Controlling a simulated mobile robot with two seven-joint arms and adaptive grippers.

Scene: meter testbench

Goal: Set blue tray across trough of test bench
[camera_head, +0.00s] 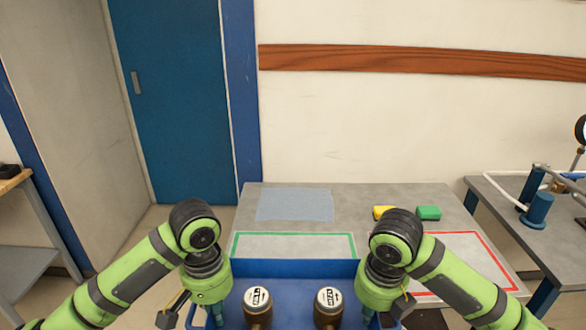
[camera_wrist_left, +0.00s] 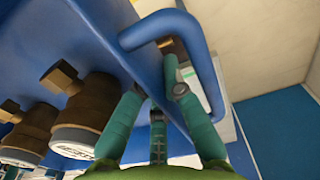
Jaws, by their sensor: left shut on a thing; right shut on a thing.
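The blue tray (camera_head: 308,270) is at the bottom centre of the head view, in front of the grey table, with two brown meters (camera_head: 257,305) and (camera_head: 328,307) in it. My left gripper (camera_head: 214,314) is at the tray's left end, shut on it. The left wrist view shows its teal fingers (camera_wrist_left: 160,92) at the blue handle (camera_wrist_left: 205,62) on the tray's wall. My right gripper (camera_head: 372,314) is at the right end, shut on the tray; its fingertips are mostly hidden. The test bench (camera_head: 540,212) stands at the right edge; its trough cannot be made out.
A blue door (camera_head: 170,100) and a shelf (camera_head: 30,260) are at left.

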